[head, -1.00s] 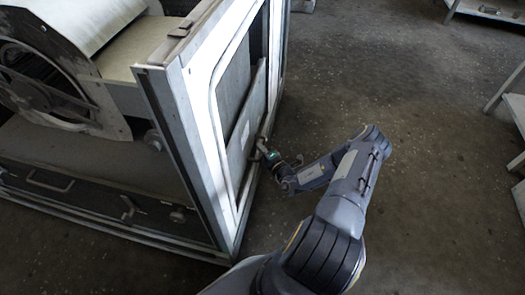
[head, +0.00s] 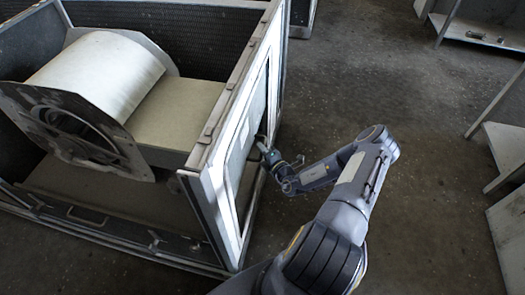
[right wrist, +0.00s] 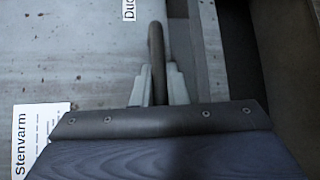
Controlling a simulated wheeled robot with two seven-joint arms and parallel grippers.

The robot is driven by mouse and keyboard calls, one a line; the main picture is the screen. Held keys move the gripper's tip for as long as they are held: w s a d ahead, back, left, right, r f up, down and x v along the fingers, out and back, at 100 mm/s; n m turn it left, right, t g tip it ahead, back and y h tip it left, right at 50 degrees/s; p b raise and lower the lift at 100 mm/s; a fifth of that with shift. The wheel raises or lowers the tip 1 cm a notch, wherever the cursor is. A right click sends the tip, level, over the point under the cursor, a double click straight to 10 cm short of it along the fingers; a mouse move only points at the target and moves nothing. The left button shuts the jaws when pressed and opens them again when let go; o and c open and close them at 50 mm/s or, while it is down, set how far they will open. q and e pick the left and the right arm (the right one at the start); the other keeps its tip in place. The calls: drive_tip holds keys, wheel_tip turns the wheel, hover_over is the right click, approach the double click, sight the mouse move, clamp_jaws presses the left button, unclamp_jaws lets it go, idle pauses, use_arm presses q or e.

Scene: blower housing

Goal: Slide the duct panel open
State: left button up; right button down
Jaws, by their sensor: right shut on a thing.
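The duct panel (head: 236,153) is a grey, worn sheet in the pale frame on the right side of the blower housing (head: 208,150). In the right wrist view the panel (right wrist: 80,65) fills the left, with part of a "Duc" label and a "Stenvarm" label. A dark bar handle (right wrist: 156,45) stands at its edge. My right gripper (head: 263,147) is at the handle, outside the housing. In the right wrist view its two pale fingers (right wrist: 156,88) are shut on the bar, one each side. My left gripper is not in view.
A blower drum (head: 95,75) sits inside the open-topped housing. Metal shelves (head: 490,30) stand at the upper right, and another shelf unit (head: 505,150) at the right edge. The concrete floor (head: 430,200) between the housing and the shelves is clear.

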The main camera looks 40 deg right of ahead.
drive_tip(key=shift+r, duration=0.2)
drive_tip(key=c, duration=1.5)
unclamp_jaws()
drive_tip(key=shift+o, duration=0.2)
drive_tip(key=s+r, duration=0.1)
drive_tip(key=s, duration=0.6)
drive_tip(key=shift+s+a, duration=0.35)
drive_tip(key=shift+a, duration=0.1)
